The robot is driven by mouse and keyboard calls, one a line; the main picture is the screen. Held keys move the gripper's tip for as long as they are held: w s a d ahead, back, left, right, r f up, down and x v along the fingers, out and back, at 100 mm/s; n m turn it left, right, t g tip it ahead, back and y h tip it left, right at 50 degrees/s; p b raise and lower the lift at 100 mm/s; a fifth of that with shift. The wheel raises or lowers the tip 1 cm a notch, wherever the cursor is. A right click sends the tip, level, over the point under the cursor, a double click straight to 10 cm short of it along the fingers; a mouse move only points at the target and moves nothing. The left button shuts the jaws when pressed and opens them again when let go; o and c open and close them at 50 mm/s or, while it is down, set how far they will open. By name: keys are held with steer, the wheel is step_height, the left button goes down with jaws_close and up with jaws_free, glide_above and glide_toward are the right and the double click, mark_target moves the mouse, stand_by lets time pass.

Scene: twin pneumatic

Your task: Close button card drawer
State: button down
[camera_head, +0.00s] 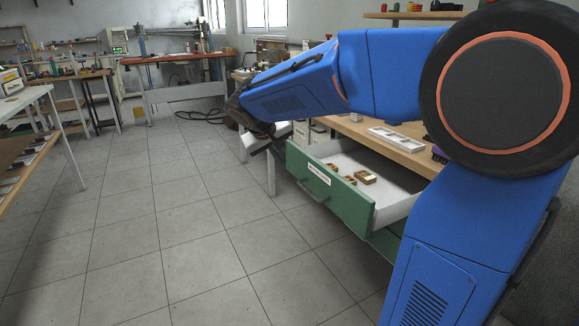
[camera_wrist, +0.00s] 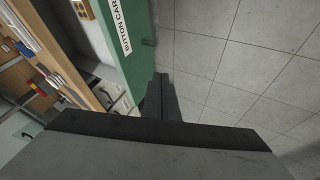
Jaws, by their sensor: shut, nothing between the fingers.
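The button card drawer (camera_head: 340,198) has a green front and stands pulled out from under a wooden workbench. In the wrist view its green front (camera_wrist: 131,62) carries a white label (camera_wrist: 120,25) reading "BUTTON CAR", cut off by the picture's edge. Its grey handle (camera_head: 312,193) is on the front's outer face. Small brown and tan pieces (camera_head: 365,177) lie inside. My gripper (camera_wrist: 161,78) is shut and empty, its fingertips close to the green front; I cannot tell if they touch. In the head view my arm's end hangs near the drawer's far end, the fingertips hard to make out.
The wooden benchtop (camera_head: 385,136) above the drawer holds a white tray (camera_head: 397,139). Another green front (camera_head: 385,243) shows below. The tiled floor (camera_head: 170,220) left of the drawer is clear. Other benches (camera_head: 175,59) stand at the back and left.

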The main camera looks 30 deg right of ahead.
steer(key=shift+w+d+f, duration=0.65)
steer(key=shift+d+f, duration=0.65)
steer(key=shift+d, duration=0.1)
steer(key=shift+w+d+f, duration=0.65)
steer(key=shift+d+f, duration=0.65)
steer(key=shift+d, duration=0.15)
steer(key=shift+w+d+f, duration=0.65)
steer(key=shift+d+f, duration=0.65)
steer(key=shift+d, duration=0.1)
glide_above(351, 169)
steer(key=shift+w+a, duration=0.1)
steer(key=shift+d, duration=0.2)
steer(key=shift+r, duration=0.1)
